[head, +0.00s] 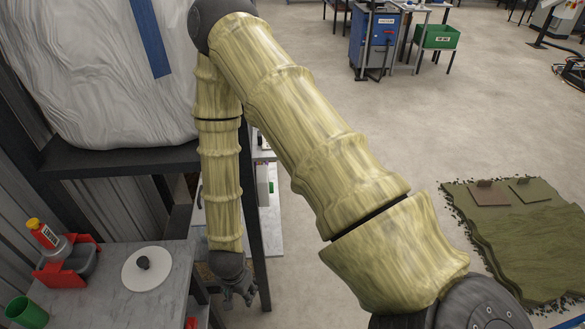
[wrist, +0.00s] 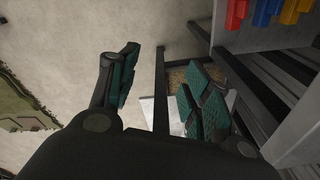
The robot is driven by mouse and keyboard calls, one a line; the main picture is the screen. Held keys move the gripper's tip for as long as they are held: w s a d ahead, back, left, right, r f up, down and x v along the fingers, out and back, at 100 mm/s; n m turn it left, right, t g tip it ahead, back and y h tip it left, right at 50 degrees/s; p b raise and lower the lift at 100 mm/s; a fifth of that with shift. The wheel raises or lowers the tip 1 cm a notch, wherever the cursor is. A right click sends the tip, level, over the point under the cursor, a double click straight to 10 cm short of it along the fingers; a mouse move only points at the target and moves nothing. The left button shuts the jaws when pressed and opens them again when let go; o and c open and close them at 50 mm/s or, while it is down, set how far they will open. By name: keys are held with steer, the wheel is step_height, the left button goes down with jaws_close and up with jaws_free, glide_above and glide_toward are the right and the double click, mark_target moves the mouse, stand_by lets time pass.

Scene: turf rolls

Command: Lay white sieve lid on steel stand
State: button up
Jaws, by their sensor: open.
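The white sieve lid (head: 134,276), a flat round disc with a dark knob, lies on the grey marble-like tabletop at the lower left of the head view. My gripper (head: 236,292) hangs to the right of this table, beyond its edge and apart from the lid. In the wrist view my gripper (wrist: 163,92) has its two teal-padded fingers spread wide with nothing between them. The lid does not show in the wrist view. I cannot make out a steel stand for certain in either view.
The marble-like table (head: 105,302) also holds a red caddy (head: 52,273) with a bottle and a green cup (head: 27,313). A dark shelf (head: 120,160) bears a large white wrapped bundle. Dark posts stand close to my gripper. Turf (head: 530,235) lies on open floor at right.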

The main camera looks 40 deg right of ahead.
steer(key=s+d+f+n, duration=0.2)
steer(key=s+n, duration=0.4)
steer(key=s, duration=0.3)
steer(key=s+d+f+n, duration=0.2)
steer(key=s+n, duration=0.3)
steer(key=s, duration=0.3)
steer(key=shift+s+d+f+n+g+y, duration=0.3)
steer(key=shift+s+d+f+n+g, duration=0.1)
steer(key=shift+f, duration=0.45)
